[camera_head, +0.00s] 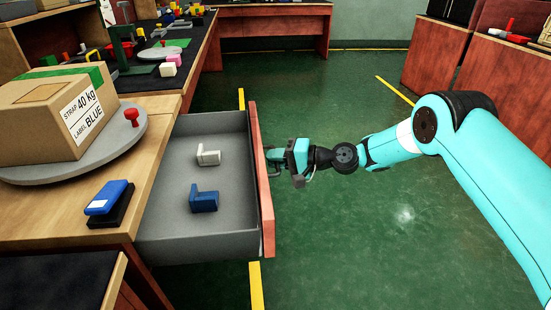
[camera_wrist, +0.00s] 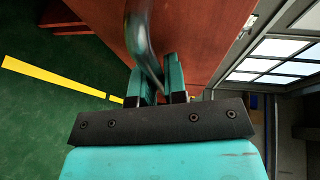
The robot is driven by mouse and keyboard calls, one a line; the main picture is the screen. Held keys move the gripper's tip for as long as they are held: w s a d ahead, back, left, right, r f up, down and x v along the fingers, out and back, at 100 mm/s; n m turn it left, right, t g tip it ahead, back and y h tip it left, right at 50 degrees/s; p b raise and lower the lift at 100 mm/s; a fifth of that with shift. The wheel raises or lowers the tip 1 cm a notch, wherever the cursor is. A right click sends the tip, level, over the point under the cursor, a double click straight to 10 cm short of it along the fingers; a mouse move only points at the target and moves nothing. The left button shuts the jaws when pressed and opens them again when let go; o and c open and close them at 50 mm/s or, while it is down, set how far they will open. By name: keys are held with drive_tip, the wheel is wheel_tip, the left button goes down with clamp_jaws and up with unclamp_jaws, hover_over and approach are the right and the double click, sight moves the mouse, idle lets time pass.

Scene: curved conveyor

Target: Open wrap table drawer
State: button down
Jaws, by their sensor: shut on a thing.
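The wrap table drawer (camera_head: 165,205) is pulled out from the wooden wrap table (camera_head: 55,222), with its grey inside showing. A white L-shaped piece (camera_head: 208,155) and a blue L-shaped piece (camera_head: 204,200) lie in it, apart. The drawer's red-brown front (camera_head: 261,190) faces my arm. My gripper (camera_head: 275,162) is at the outer side of this front. In the wrist view, my gripper (camera_wrist: 158,88) is shut on the metal bar handle (camera_wrist: 140,42), and the drawer front (camera_wrist: 195,35) fills the space behind it.
A cardboard box (camera_head: 40,115) sits on a round grey turntable (camera_head: 100,150) with a red knob (camera_head: 132,117). A blue-topped block (camera_head: 109,199) lies near the table edge. Green floor (camera_head: 350,240) right of the drawer is clear. Red-brown cabinets (camera_head: 497,75) stand at the back right.

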drive_tip(key=c, duration=1.5)
unclamp_jaws()
drive_tip(key=shift+o, duration=0.2)
drive_tip(key=p+v, duration=0.2)
drive_tip(key=v, duration=1.5)
drive_tip(key=shift+d, duration=0.25)
drive_tip(key=shift+r, duration=0.1)
drive_tip(key=b+x, duration=0.2)
drive_tip(key=x, duration=1.5)
drive_tip(key=shift+a, duration=0.3)
